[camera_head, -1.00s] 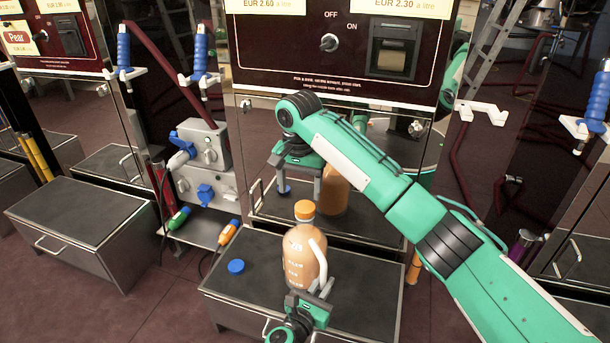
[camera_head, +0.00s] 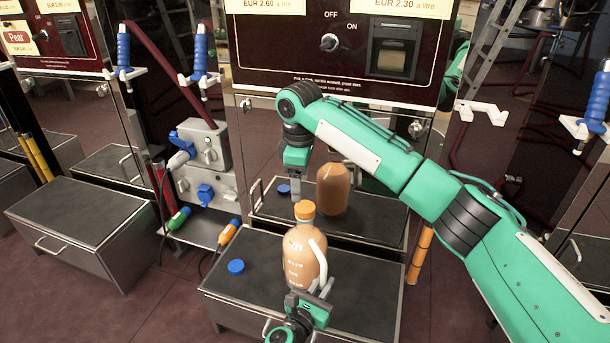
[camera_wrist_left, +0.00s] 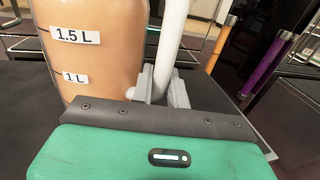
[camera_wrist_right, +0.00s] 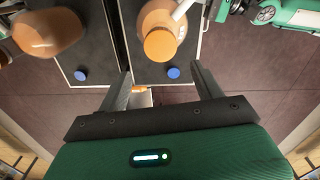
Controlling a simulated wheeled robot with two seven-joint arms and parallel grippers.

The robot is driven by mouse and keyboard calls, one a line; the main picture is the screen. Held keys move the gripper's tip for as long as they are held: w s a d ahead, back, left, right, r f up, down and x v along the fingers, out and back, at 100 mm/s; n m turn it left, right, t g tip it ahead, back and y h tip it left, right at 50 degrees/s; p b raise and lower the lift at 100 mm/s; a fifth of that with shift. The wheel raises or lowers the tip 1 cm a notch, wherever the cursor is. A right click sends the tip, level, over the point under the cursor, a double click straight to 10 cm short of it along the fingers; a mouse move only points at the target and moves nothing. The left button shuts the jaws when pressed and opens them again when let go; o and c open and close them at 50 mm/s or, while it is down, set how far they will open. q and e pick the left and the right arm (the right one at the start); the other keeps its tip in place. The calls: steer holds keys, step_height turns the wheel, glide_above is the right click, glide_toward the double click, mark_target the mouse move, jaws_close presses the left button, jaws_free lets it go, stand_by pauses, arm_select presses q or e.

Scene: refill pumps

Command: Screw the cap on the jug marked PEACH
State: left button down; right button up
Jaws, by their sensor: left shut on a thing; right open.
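The jug (camera_head: 303,262) stands upright on a dark-topped metal box, full of orange-brown liquid. Its lettering is too small to read. The left wrist view shows the jug (camera_wrist_left: 95,45) with 1.5 L and 1 L marks. An orange cap (camera_head: 304,210) sits on its neck; how tightly, I cannot tell. It also shows from above in the right wrist view (camera_wrist_right: 160,45). My left gripper (camera_head: 319,288) is shut on the jug's white handle (camera_wrist_left: 170,45). My right gripper (camera_head: 295,192) is open and empty, just above and behind the cap, apart from it.
A blue disc-like cap (camera_head: 235,266) lies on the metal box (camera_head: 350,300), left of the jug. The shiny cabinet front behind mirrors the jug (camera_head: 333,188) and blue cap. A grey socket unit (camera_head: 203,160) stands left. A second box (camera_head: 80,215) has a clear top.

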mark_target(305, 206)
steer(key=n, duration=0.5)
steer(key=shift+d+r, duration=0.15)
steer(key=shift+r, duration=0.1)
steer(key=n, duration=0.3)
steer(key=shift+d+r, duration=0.1)
steer(key=n, duration=0.4)
steer(key=shift+s+d+r+n, duration=0.1)
steer(key=shift+d+r+n, duration=0.1)
steer(key=shift+n, duration=0.1)
steer(key=n, duration=0.3)
steer(key=shift+d+r+n, duration=0.1)
steer(key=shift+n, duration=0.3)
steer(key=shift+f, duration=4.05)
